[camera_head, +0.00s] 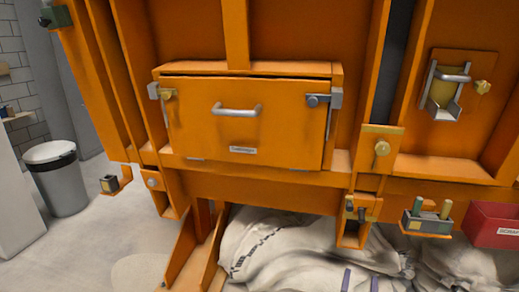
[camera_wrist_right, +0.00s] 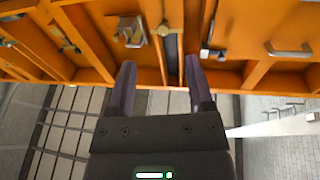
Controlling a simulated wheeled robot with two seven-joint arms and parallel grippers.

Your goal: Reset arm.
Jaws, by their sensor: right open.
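My right gripper (camera_wrist_right: 160,78) shows in the right wrist view, its two dark fingers well apart with nothing between them. The fingertips overlap the lower part of the orange structure in that view; the distance to it is hard to judge. My left gripper is not in view.
The orange frame (camera_head: 290,186) fills the head view, with a closed front panel (camera_head: 200,135) bearing a metal handle (camera_head: 236,110). Pale sacks (camera_head: 290,245) lie beneath. A red bin (camera_head: 495,224) is at right. A grey trash can (camera_head: 62,182) stands on the open floor at left.

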